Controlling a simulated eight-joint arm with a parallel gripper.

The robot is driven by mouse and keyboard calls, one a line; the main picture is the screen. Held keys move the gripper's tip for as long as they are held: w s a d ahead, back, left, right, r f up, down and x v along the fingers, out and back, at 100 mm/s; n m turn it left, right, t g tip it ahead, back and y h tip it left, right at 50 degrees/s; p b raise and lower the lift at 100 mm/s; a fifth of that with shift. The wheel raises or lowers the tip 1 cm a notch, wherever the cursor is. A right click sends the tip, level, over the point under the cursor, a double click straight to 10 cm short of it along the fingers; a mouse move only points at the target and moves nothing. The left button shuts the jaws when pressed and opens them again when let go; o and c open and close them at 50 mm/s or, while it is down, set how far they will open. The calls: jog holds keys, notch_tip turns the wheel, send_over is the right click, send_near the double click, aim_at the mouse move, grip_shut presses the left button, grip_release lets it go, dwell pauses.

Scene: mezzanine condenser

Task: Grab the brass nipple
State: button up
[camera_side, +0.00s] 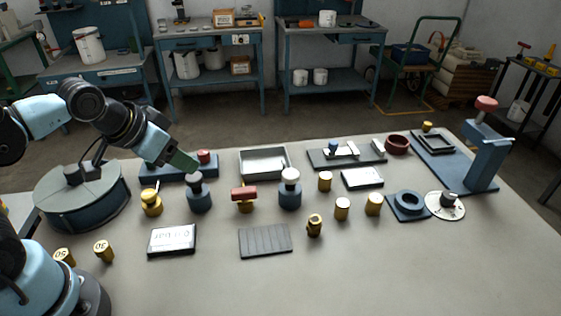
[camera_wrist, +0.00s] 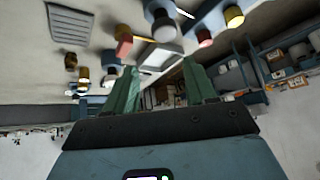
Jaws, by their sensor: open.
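The brass nipple (camera_side: 315,226) is most likely the small dark-gold fitting with a thicker collar, standing on the grey table just right of the ribbed dark mat (camera_side: 265,240). In the wrist view it seems to be the small brass piece (camera_wrist: 71,62) beside the same mat (camera_wrist: 70,22), at upper left. My gripper (camera_side: 190,164) is above the back left of the table, well left of and behind the nipple. Its green fingers (camera_wrist: 159,66) are spread apart with nothing between them in the wrist view.
A blue-grey pot (camera_side: 199,197), a red-handled valve (camera_side: 245,198) and a white-capped blue bottle (camera_side: 290,194) stand between my gripper and the nipple. Plain brass cylinders (camera_side: 342,209) stand right of it.

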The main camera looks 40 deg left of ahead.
jog(key=w+d+m+g+y, duration=0.1)
jog(key=w+d+m, duration=0.3)
jog(key=m, duration=0.4)
jog(key=m+t+y, duration=0.5)
jog(key=m+t, duration=0.1)
jog(key=m, duration=1.6)
send_near(315, 218)
jog(key=x, duration=0.3)
jog(key=shift+s, duration=0.1)
jog(key=x, duration=0.7)
jog(key=shift+w+f, duration=0.15)
jog(key=shift+w, duration=0.05)
jog(key=c, duration=1)
